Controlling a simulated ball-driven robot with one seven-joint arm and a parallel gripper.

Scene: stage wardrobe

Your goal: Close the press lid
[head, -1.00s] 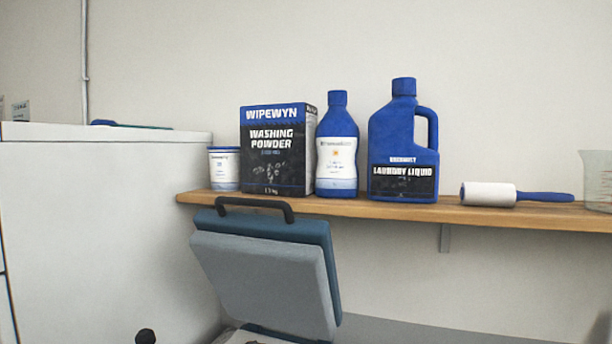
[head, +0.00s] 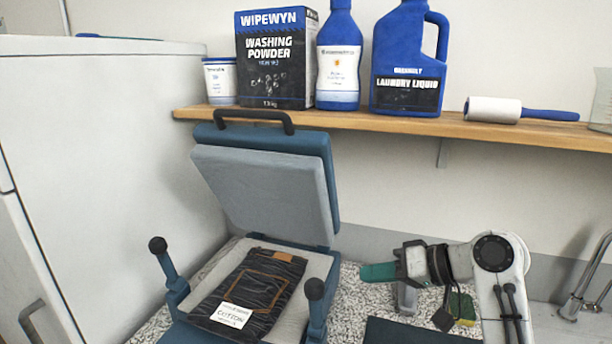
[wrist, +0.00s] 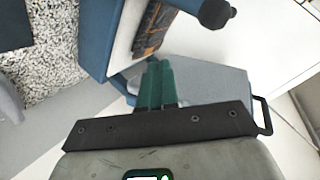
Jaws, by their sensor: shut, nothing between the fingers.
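The press lid (head: 262,185) is raised and leans back, a grey pad on a blue plate with a dark handle (head: 240,118) along its top edge. The press base (head: 210,268) lies below it, with a dark folded garment (head: 250,295) and a white cotton tag on its pad. Two levers with black knobs stand at its sides. My gripper (head: 364,272) is to the right of the press, apart from it, its green fingers together and empty, pointing left. In the wrist view the closed fingers (wrist: 157,82) show in front of the grey lid pad (wrist: 205,82).
A wooden shelf (head: 400,124) behind the lid holds a washing powder box (head: 276,60), bottles and a lint roller (head: 495,110). A white cabinet (head: 100,130) stands at left. A sponge (head: 462,306) and tap (head: 580,290) are at right.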

